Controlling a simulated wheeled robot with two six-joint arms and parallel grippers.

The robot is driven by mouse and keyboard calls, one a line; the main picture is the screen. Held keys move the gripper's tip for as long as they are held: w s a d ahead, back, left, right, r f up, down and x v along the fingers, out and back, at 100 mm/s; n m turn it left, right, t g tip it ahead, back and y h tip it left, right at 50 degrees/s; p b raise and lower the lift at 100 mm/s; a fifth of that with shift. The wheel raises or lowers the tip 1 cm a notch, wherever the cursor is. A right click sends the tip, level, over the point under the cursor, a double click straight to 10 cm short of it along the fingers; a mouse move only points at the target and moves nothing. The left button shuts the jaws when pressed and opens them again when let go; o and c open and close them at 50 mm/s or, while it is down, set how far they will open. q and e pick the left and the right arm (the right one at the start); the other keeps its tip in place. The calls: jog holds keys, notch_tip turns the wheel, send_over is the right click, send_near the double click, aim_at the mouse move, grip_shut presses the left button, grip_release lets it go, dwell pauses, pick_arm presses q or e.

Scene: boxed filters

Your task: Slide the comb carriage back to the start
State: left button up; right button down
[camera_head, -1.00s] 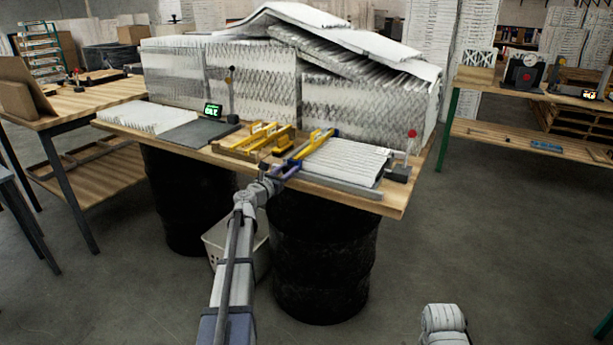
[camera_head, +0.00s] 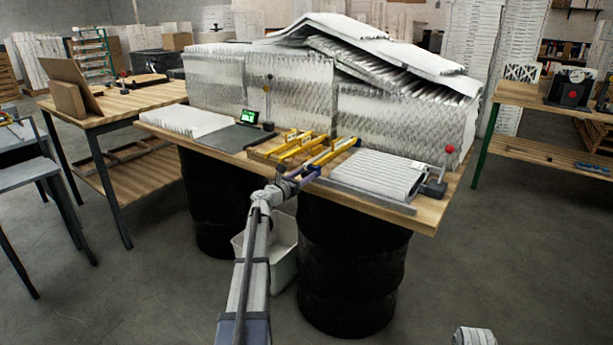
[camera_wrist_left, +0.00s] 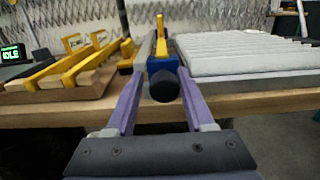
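The comb carriage (camera_head: 333,153) is a yellow bar with a blue end block, on the table between the yellow-railed fixture and the white pleated pad. In the left wrist view its blue block and black round knob (camera_wrist_left: 164,86) face me. My left gripper (camera_head: 292,178) is at the carriage's near end. In the left wrist view its purple fingers (camera_wrist_left: 157,82) are apart, on both sides of the block and knob. The right finger is close against the block; a small gap shows on the left.
The yellow-railed wooden fixture (camera_head: 288,148) stands left of the carriage, and the white pleated pad (camera_head: 380,176) lies right of it. A small screen (camera_head: 249,117) reads IDLE in the wrist view. A red-knobbed lever (camera_head: 437,180) stands at the right. Stacked filters (camera_head: 290,95) close off the back.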

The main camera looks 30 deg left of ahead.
pick_arm(q)
jog(key=o, duration=0.3)
jog(key=shift+o, duration=0.2)
jog(key=shift+s, duration=0.1)
jog(key=s, duration=0.7)
jog(key=shift+s+a, duration=0.2)
jog(key=shift+s, duration=0.1)
